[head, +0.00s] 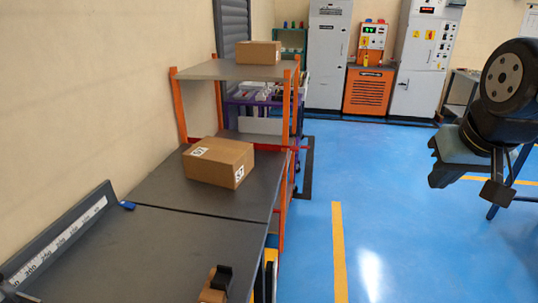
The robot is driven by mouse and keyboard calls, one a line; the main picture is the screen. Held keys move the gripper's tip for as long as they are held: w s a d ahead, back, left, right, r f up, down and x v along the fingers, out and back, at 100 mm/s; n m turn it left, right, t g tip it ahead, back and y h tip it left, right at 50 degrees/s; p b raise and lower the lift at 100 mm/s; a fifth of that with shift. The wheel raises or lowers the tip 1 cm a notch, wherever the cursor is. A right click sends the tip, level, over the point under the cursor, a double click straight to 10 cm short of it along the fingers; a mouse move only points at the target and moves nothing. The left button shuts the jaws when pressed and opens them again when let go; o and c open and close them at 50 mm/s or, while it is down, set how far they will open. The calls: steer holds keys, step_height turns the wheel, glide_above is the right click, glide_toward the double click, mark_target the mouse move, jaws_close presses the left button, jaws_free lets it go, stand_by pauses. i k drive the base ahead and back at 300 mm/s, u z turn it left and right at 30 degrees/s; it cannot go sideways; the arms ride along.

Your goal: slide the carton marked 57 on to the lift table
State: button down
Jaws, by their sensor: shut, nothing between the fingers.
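A brown carton (217,163) sits flat on the lower grey deck (158,187) of an orange-posted rack. It has a white label on its top and another on its front face, which seems to read 57. A grey table top (185,246) adjoins this deck at the near side, with a thin dark seam between them. I cannot tell for sure whether it is the lift table. My gripper (490,189) is at the right of the head view, shut and empty. It hangs over the blue floor, well apart from the carton.
A second carton (258,52) stands on the upper shelf (222,70). A ruled backstop (62,240) lines the near table's wall side. A small brown and black object (216,284) is at its front. Grey cabinets (328,55) stand behind. The blue floor (395,215) is clear.

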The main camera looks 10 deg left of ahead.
mark_target(226, 163)
steer(key=i, duration=0.9)
steer(key=u, duration=0.05)
